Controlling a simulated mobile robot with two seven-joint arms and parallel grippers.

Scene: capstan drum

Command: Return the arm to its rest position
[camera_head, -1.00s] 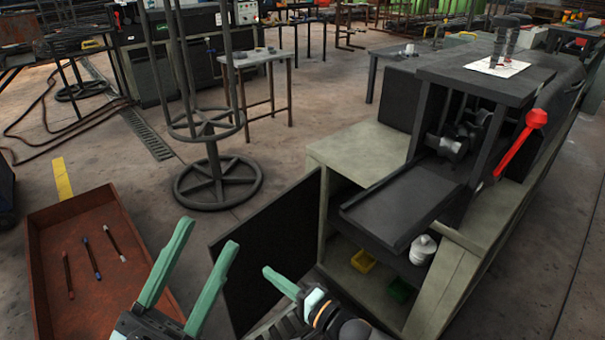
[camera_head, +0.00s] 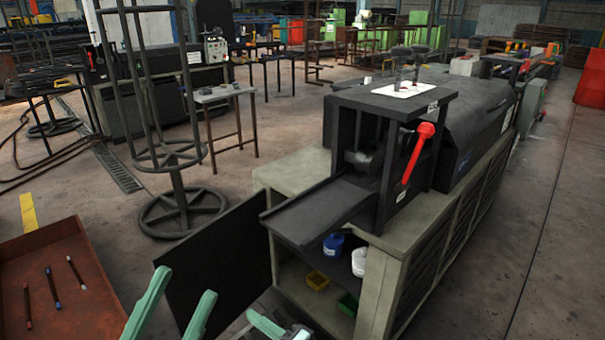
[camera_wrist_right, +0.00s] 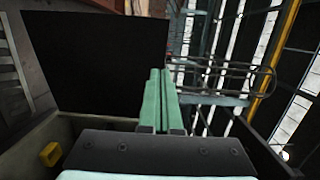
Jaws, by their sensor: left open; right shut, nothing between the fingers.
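My left gripper (camera_head: 185,284) has its two green fingers spread and empty, low in the head view, between the rusty tray and the open cabinet door. My right gripper (camera_head: 255,318) shows only in part at the bottom edge of the head view, in front of the cabinet. In the right wrist view its green fingers (camera_wrist_right: 160,75) are together with nothing between them. The machine (camera_head: 345,150) stands right of both grippers, with a red lever (camera_head: 418,150) and a sloping dark chute (camera_head: 318,208). Most of both arms is out of view.
The black cabinet door (camera_head: 220,255) stands open close to both grippers. The shelf holds a blue container (camera_head: 333,245), a white container (camera_head: 358,262), a yellow bin (camera_head: 317,280) and a green bin (camera_head: 348,305). A rusty tray (camera_head: 75,235) with three rods lies left. A round-based rack (camera_head: 183,212) stands behind.

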